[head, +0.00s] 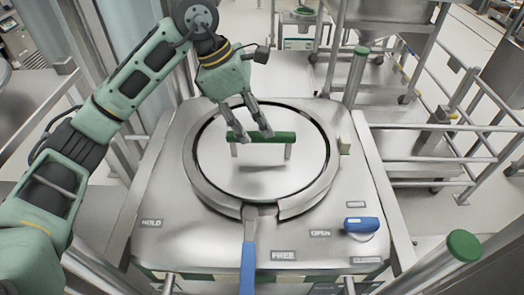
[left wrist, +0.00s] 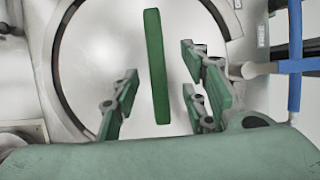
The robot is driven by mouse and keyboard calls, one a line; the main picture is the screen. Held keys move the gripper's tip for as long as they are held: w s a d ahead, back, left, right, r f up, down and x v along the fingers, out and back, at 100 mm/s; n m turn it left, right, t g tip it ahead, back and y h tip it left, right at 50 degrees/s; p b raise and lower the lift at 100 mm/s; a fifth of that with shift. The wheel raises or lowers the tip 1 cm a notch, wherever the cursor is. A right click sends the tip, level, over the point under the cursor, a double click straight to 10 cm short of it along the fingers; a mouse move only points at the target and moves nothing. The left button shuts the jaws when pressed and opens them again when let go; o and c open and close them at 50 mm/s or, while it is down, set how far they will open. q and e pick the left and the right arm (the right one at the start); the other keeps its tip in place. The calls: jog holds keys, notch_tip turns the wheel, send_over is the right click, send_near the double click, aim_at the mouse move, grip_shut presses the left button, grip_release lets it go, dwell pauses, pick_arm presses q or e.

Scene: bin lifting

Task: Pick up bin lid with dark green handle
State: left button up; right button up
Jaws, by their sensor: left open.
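The bin lid (head: 245,180) is a round steel disc set in a ring on the steel housing. Its dark green bar handle (head: 284,138) stands on two short posts and runs left to right in the head view. My left gripper (head: 254,137) is above the handle, its fingers pointing down and overlapping the bar in the picture. In the left wrist view the handle (left wrist: 156,65) lies between the open, green-padded fingers of my left gripper (left wrist: 158,95), apart from both sides. I cannot tell whether the fingers reach down to the bar's height. My right gripper is not in view.
A blue lever (head: 248,268) extends from the ring's front toward me. A blue knob (head: 361,225) sits by the "OPEN" label at right. A post with a green cap (head: 464,246) stands at the front right. Metal railings (head: 440,160) and steel equipment fill the right side.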

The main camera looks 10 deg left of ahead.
aim_at(260, 133)
pick_arm(q)
jog(key=shift+d+f+p, duration=0.2)
jog(key=shift+f+p, duration=0.1)
jog(key=shift+f, duration=0.05)
jog(key=p+x, duration=0.1)
jog(key=x, duration=0.1)
jog(key=p+x, duration=0.1)
jog(key=shift+w+a+f, duration=0.1)
jog(key=shift+w+f, duration=0.1)
jog(key=shift+f, duration=0.65)
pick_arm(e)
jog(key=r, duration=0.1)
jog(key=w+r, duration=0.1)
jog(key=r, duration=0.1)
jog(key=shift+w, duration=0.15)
pick_arm(q)
jog(key=shift+f+b, duration=0.25)
jog(key=shift+b, duration=0.25)
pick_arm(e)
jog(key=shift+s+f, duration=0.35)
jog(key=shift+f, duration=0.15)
pick_arm(q)
jog(key=shift+c, duration=0.2)
grip_shut()
